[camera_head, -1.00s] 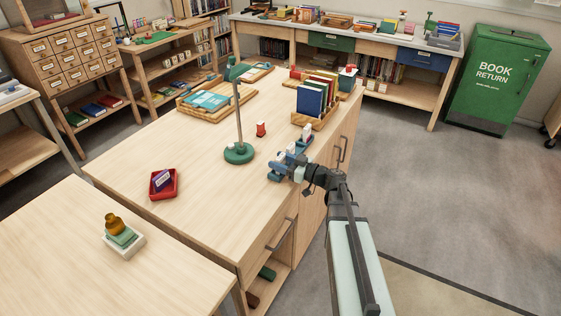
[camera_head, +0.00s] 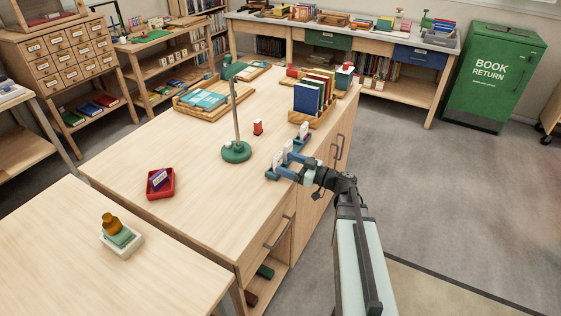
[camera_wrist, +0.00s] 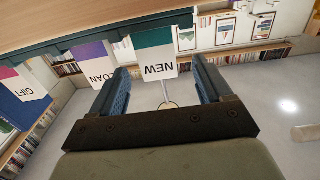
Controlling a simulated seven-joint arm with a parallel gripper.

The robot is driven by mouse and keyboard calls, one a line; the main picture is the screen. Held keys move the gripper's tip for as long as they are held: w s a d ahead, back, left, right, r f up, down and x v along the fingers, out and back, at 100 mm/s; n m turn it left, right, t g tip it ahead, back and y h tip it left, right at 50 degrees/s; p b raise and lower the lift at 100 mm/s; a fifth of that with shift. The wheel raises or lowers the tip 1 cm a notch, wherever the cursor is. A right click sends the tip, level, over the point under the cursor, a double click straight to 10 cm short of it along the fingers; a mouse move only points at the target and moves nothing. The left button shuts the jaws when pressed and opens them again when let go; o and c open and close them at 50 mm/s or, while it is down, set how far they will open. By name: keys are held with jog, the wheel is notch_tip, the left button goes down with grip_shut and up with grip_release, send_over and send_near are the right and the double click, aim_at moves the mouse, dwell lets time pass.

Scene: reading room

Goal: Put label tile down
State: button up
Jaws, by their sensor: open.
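Several upright label tiles stand in a row at the blue rack (camera_head: 272,175) on the right edge of the wooden counter. In the wrist view, upside down, the teal-and-white NEW tile (camera_wrist: 156,66) shows between the fingertips of my gripper (camera_wrist: 160,76), with a gap on each side. The purple-and-white LOAN tile (camera_wrist: 98,66) and pink-and-white GIFT tile (camera_wrist: 25,82) stand to its left. My gripper (camera_head: 293,166) is open at the rack's right side in the head view. The fingers partly hide the rack, and how the NEW tile is seated is hidden.
A green-based lamp (camera_head: 236,152) stands left of the rack, with a small red item (camera_head: 258,128) nearby. A book rack (camera_head: 318,117) is behind. A red tray (camera_head: 168,190) holds a purple piece. The counter's front middle is clear.

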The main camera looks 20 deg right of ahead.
aim_at(280, 159)
jog(key=v, duration=0.8)
jog(key=shift+s+d, duration=0.2)
jog(key=shift+s, duration=0.1)
jog(key=shift+s+d+r, duration=0.1)
jog(key=shift+s+d, duration=0.05)
jog(key=shift+d, duration=0.05)
jog(key=c, duration=0.3)
jog(key=x, duration=1)
jog(key=shift+w+r, duration=0.35)
jog(key=shift+w, duration=0.05)
jog(key=shift+f+x, duration=0.15)
jog(key=shift+x, duration=1.1)
jog(key=shift+f+x, duration=0.15)
jog(key=shift+x, duration=1.1)
